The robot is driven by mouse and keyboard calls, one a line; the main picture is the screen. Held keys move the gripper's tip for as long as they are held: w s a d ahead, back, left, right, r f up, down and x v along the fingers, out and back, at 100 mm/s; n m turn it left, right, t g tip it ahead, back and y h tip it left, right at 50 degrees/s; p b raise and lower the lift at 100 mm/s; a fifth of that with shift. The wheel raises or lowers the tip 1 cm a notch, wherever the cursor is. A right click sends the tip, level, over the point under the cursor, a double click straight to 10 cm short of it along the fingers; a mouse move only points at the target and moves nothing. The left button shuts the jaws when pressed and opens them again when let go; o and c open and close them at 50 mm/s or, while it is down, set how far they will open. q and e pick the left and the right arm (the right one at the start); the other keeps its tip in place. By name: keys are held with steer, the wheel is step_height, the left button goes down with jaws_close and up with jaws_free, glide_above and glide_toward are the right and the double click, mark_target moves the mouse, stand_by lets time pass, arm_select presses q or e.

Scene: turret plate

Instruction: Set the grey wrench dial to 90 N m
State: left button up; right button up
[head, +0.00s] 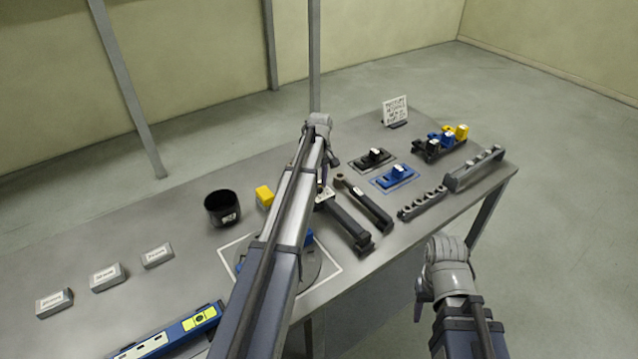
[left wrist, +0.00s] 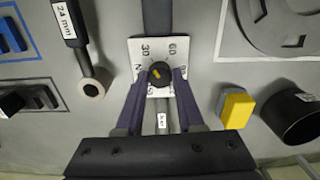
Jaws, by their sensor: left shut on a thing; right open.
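The grey wrench (head: 345,222) lies on the table, with a white dial plate near its far end. In the left wrist view the dial plate (left wrist: 141,47) shows 30, 60 and a partly hidden 90 around a black knob (left wrist: 159,75). The knob has a yellow mark left of its centre; its exact reading is hard to tell. My left gripper (left wrist: 159,80) is shut on the knob, one purple finger on each side. In the head view my left arm hides part of the dial area. My right gripper (head: 432,285) is open and empty, off the table's front edge.
A 24 mm ring wrench (left wrist: 91,87) lies beside the grey wrench. A yellow block (left wrist: 236,109), a black cup (head: 222,207) and a round grey plate (left wrist: 290,22) are also close.

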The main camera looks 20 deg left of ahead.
arm_select(q)
jaws_close()
steer(key=shift+m, duration=0.4)
steer(key=m, duration=0.5)
steer(key=shift+m, duration=0.3)
steer(key=m, duration=1.1)
steer(key=shift+m, duration=0.4)
steer(key=m, duration=0.5)
steer(key=shift+m, duration=0.5)
